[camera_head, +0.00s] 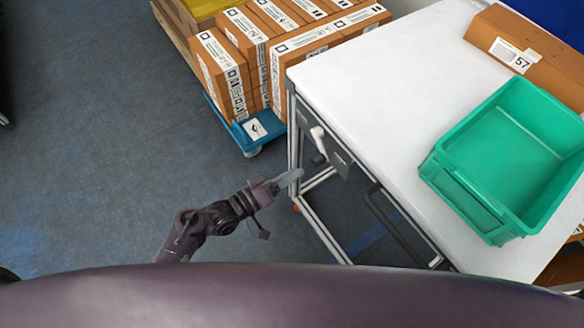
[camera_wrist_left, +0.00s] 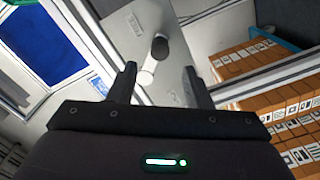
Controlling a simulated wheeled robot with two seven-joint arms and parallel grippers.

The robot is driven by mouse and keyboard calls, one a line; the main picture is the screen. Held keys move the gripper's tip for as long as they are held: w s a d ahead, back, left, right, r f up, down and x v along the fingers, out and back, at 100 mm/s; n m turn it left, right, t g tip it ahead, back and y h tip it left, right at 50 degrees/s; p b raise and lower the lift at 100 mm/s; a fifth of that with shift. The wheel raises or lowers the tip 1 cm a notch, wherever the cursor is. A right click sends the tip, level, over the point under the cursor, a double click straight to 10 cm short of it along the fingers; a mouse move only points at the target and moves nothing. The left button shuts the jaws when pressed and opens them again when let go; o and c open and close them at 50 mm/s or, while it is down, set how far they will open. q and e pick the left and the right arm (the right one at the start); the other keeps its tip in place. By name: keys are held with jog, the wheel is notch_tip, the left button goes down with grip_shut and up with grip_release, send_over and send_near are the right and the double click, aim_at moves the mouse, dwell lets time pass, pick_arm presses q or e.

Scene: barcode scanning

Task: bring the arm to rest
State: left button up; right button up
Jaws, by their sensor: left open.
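My left gripper (camera_head: 286,181) reaches in from the lower left of the head view, beside the left side of the white table (camera_head: 385,85). In the left wrist view the two fingers of my left gripper (camera_wrist_left: 160,85) stand apart with nothing between them. Past the fingertips is a white handheld scanner (camera_wrist_left: 152,62) in a grey holder on the table's side. The scanner also shows in the head view (camera_head: 318,138), a little above and right of the gripper, apart from it. My right gripper is not in view.
An empty green bin (camera_head: 440,180) sits on the table at the right. A brown box marked 57 (camera_head: 545,65) lies behind it. Several cartons (camera_head: 215,75) stand on a blue cart (camera_head: 240,133) at the back. A dark handle (camera_head: 395,228) juts from the table's side. The floor at left is clear.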

pick_arm(q)
jog(key=s+a+f+g+y, duration=0.1)
jog(key=s+a+f+y, duration=0.2)
jog(key=f, duration=0.5)
jog(key=s+a+f+g+y, duration=0.1)
jog(key=s+a+f+y, duration=0.15)
jog(key=f, duration=0.55)
jog(key=s+a+f+g+y, duration=0.1)
jog(key=s+a+f+y, duration=0.2)
jog(key=f, duration=0.5)
jog(key=s+a+f+m+g+y, duration=0.1)
jog(key=s+a+f, duration=0.3)
jog(key=s, duration=0.4)
jog(key=s+a+f+m+g+y, duration=0.1)
jog(key=s+a+f+g+y, duration=0.2)
jog(key=s, duration=0.5)
jog(key=s+a+f+m+g+y, duration=0.1)
jog(key=s+a+f+g+y, duration=0.1)
jog(key=s+a+f, duration=0.4)
jog(key=shift+s+f+g, duration=0.3)
jog(key=shift+s+f, duration=0.55)
jog(key=shift+s, duration=0.2)
jog(key=shift+w+d+m, duration=0.1)
jog(key=shift+d+m, duration=0.05)
jog(key=shift+m, duration=0.15)
